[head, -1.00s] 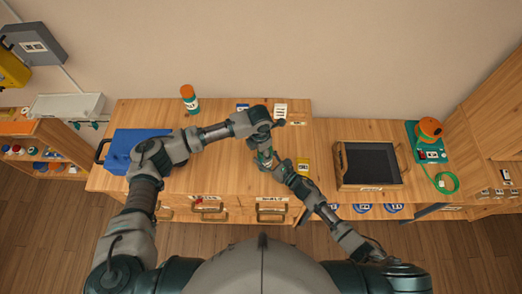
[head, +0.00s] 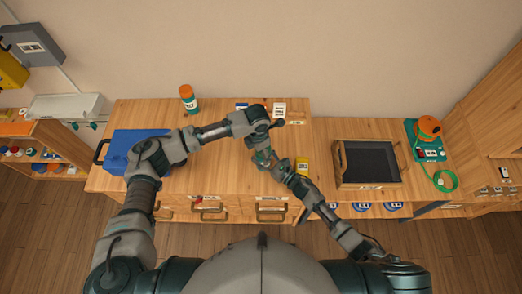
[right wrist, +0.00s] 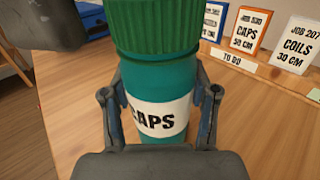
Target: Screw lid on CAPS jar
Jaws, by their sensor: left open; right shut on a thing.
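The teal CAPS jar (right wrist: 158,85) stands upright in the right wrist view with a white label reading CAPS. A dark green ribbed lid (right wrist: 152,25) sits on top of it; I cannot tell how tight it is. My right gripper (right wrist: 160,98) is shut on the jar, one finger on each side. In the head view the jar is small and mostly hidden between the two grippers. My left gripper (head: 260,146) is open and close above the jar and lid. A grey part, probably of my left gripper, shows at the upper left of the right wrist view.
An orange-lidded teal jar (head: 188,99) stands at the back left. A blue case (head: 130,145) lies at the left. Job cards (right wrist: 248,28) stand in a TO DO holder at the back.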

